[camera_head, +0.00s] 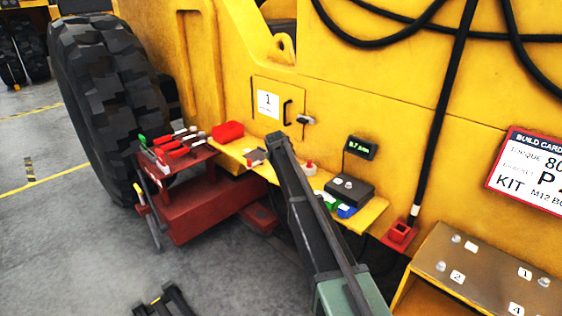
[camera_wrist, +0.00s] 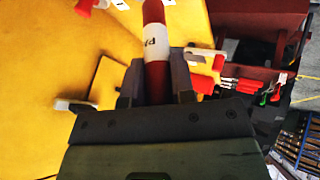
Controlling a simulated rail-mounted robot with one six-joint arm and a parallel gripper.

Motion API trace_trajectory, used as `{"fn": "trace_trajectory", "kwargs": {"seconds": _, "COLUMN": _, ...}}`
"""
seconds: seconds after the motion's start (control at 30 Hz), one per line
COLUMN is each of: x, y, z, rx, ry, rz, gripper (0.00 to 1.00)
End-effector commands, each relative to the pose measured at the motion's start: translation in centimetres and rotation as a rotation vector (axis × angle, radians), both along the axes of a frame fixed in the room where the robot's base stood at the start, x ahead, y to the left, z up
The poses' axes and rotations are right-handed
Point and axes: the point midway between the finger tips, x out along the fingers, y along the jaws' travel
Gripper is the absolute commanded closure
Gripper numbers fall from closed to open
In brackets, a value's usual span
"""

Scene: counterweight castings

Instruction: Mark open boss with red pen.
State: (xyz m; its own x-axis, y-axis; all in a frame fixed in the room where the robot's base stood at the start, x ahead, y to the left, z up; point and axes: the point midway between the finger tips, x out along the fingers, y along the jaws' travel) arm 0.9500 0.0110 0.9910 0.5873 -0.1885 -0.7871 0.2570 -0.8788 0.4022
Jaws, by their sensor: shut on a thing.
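My gripper (camera_wrist: 157,80) is shut on a red pen (camera_wrist: 154,18), a red cylinder with a white band and dark lettering, pointing away from the wrist. In the head view my gripper (camera_head: 278,142) is at the far end of my arm, over the yellow shelf; the pen cannot be made out there. A brown metal plate (camera_head: 490,270) at the lower right carries several small grey bosses or bolt heads, with white number labels 1, 2 and 4 beside some. The plate is cut off by the frame edge, and I cannot tell which boss is open.
A yellow shelf (camera_head: 372,214) holds a black device (camera_head: 349,189), green and blue boxes and a red tray (camera_head: 228,131). A red cart (camera_head: 200,212) with red-handled tools stands left, beside a large tyre (camera_head: 105,90). A build card (camera_head: 530,170) hangs on the right.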

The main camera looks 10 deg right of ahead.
Motion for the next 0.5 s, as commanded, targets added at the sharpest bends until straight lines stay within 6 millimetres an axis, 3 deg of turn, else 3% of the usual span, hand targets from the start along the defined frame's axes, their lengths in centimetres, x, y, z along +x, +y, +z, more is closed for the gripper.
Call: {"fn": "trace_trajectory", "kwargs": {"seconds": 0.5, "x": 0.0, "y": 0.0, "z": 4.1, "rx": 0.0, "ry": 0.0, "rz": 0.0, "gripper": 0.99}}
